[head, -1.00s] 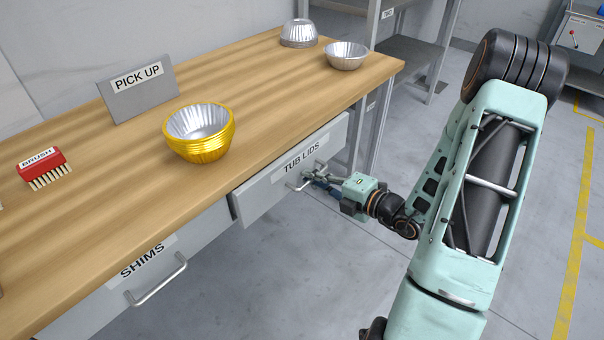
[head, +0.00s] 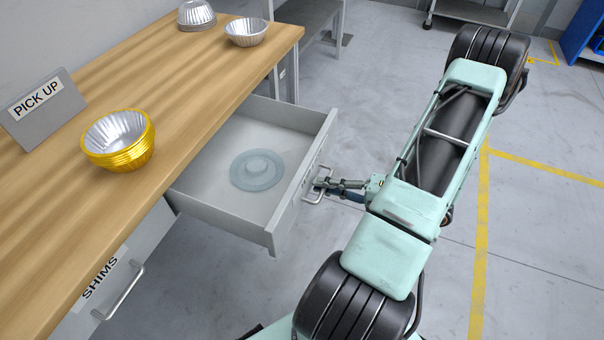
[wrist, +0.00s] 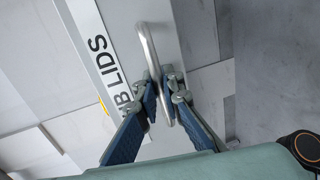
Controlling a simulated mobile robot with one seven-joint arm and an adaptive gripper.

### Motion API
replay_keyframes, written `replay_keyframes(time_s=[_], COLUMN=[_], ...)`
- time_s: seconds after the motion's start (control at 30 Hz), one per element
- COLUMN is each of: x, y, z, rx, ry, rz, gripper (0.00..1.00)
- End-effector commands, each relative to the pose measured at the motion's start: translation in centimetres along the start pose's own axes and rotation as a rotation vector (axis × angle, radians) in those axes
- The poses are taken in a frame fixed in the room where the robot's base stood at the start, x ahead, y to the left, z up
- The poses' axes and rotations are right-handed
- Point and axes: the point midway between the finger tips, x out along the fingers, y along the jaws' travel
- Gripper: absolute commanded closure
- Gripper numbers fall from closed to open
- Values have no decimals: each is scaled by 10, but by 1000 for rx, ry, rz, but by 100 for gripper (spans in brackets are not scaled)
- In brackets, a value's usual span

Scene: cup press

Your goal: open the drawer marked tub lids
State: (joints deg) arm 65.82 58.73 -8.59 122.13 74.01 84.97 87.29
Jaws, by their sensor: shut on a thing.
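The tub lids drawer (head: 225,218) stands pulled well out from under the wooden bench in the head view. A round, translucent lid-like thing (head: 257,170) lies on its floor. My gripper (head: 318,186) is at the drawer's front, shut on its metal handle. In the wrist view, my gripper (wrist: 160,97) has its blue-padded fingers on either side of the handle bar (wrist: 152,58). Part of the label, "B LIDS", shows on the drawer front (wrist: 85,18) beside it.
The bench top (head: 190,90) holds a gold-and-silver stack of foil cups (head: 119,140), more foil cups at the far end (head: 246,32) and a "PICK UP" sign (head: 40,105). The shims drawer (head: 108,285) is closed at lower left. Open floor lies right of the drawer.

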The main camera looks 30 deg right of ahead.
Motion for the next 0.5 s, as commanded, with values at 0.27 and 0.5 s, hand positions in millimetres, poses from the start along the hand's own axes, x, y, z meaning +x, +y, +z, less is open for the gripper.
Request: replay_keyframes(time_s=[0.27,0.5], x=[-27,-31], y=[-6,-6], z=[0,0], rx=[0,0], ry=[-1,0], rz=[0,1], gripper=[100,100])
